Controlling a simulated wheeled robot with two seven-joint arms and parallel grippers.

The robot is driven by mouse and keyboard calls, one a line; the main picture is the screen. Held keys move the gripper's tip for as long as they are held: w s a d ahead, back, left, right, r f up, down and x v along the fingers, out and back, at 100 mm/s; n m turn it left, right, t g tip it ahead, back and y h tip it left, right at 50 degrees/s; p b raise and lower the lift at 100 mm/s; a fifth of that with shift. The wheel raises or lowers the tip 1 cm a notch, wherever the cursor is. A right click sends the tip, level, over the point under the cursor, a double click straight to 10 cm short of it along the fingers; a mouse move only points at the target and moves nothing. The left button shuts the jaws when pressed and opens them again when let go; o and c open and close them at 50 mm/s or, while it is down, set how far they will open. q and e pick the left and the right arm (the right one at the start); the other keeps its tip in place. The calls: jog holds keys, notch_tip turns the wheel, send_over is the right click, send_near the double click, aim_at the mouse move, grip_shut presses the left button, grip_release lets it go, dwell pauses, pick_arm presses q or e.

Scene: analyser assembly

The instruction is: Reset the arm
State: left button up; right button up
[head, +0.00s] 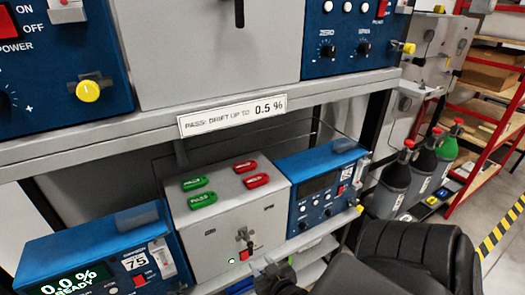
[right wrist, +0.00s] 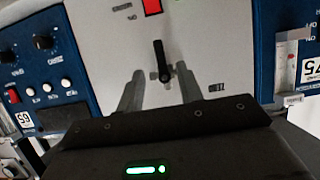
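My right gripper (head: 266,270) is at the bottom of the head view, in front of the lower part of a grey box (head: 223,228). In the right wrist view its two grey fingers (right wrist: 159,88) are spread apart, with nothing held between them. A small black lever (right wrist: 160,62) on the box's front panel shows between and beyond the fingertips; I cannot tell how close they are to it. A red switch (right wrist: 152,6) sits near the lever, and the lever (head: 243,235) also shows in the head view. My left gripper is not in view.
Blue analysers (head: 96,255) and (head: 312,185) flank the grey box. Red and green tags (head: 203,200) lie on its top. A shelf edge (head: 130,140) with a "0.5 %" label (head: 232,114) runs above. Gas bottles (head: 395,178) and red racking stand at the right.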

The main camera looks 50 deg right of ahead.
jog(key=shift+s+a+r, duration=0.1)
jog(key=shift+s, duration=0.05)
dwell(0.5)
jog(key=s+a+f+n+g+y+b, duration=0.1)
jog(key=s+f+n+g, duration=0.3)
jog(key=f, duration=1)
jog(key=s+a+f+n+g+y+b, duration=0.15)
jog(key=s+f, duration=0.35)
jog(key=f, duration=1)
jog(key=s+a+f+g+y+b, duration=0.1)
jog(key=s+a+f+g+b, duration=0.1)
jog(key=s+f, duration=0.8)
jog(key=s+a+f+g+y+b, duration=0.1)
jog(key=s+f+g+b, duration=0.3)
jog(key=s+f, duration=0.6)
notch_tip(320, 180, down, 5)
jog(key=shift+a+r+n+b, duration=0.15)
jog(key=shift+a+n+b, duration=0.2)
jog(key=shift+a+b, duration=0.5)
